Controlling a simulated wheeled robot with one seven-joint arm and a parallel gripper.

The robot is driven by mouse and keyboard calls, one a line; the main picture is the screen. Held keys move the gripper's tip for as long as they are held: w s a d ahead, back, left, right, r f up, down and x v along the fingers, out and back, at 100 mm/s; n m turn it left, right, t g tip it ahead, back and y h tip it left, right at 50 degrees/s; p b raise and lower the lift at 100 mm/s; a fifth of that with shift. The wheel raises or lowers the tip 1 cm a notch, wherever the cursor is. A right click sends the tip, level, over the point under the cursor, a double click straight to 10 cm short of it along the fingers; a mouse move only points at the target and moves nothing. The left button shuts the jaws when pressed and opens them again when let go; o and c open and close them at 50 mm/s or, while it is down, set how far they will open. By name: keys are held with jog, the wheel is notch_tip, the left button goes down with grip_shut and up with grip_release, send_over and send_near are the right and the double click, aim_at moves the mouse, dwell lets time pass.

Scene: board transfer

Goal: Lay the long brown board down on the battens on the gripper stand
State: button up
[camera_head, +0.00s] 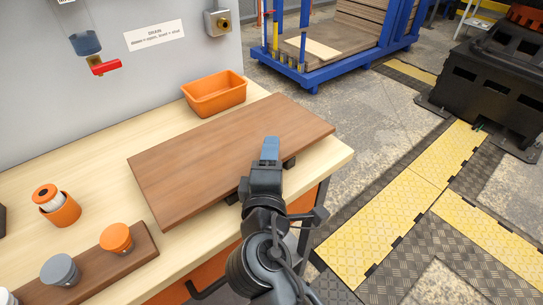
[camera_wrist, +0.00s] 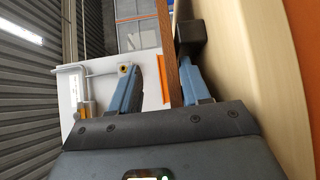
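The long brown board (camera_head: 225,155) lies flat over the pale wooden bench, its near right edge raised on dark battens (camera_head: 289,162). One batten (camera_wrist: 190,33) also shows in the wrist view, between the board and the bench top. My gripper (camera_head: 271,150) is at the board's near edge, with one blue finger above the board. In the wrist view my gripper (camera_wrist: 160,90) is open, its fingers on either side of the board's edge (camera_wrist: 174,65). A clear gap shows between the upper finger and the board. The far ends of the battens are hidden under the board.
An orange bin (camera_head: 215,95) stands behind the board. An orange cup (camera_head: 62,210) and a brown strip with knobs (camera_head: 100,268) are at the left. The bench edge (camera_head: 340,160) is close on the right, with open floor beyond.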

jog(key=shift+r+p, duration=0.3)
jog(key=shift+p, duration=0.4)
jog(key=g+p, duration=0.1)
jog(key=p, duration=0.2)
jog(key=g+p, duration=0.1)
jog(key=p, duration=0.3)
jog(key=g+p, duration=0.1)
jog(key=p, duration=0.3)
jog(key=shift+s+r+g+y, duration=0.15)
jog(key=shift+r+g+y, duration=0.15)
jog(key=shift+g, duration=0.1)
jog(key=g, duration=0.4)
jog(key=shift+s+r+y, duration=0.1)
jog(key=shift+s+y, duration=0.05)
jog(key=shift+y, duration=0.25)
jog(key=g, duration=0.3)
jog(key=shift+s+a+r, duration=0.1)
jog(key=shift+s, duration=0.15)
jog(key=shift+s, duration=0.1)
jog(key=shift+s+a+r, duration=0.15)
jog(key=shift+s+r, duration=0.15)
jog(key=shift+s, duration=0.45)
jog(key=shift+s+a+r, duration=0.1)
jog(key=shift+s+r, duration=0.2)
jog(key=shift+s, duration=0.4)
jog(key=shift+o, duration=0.3)
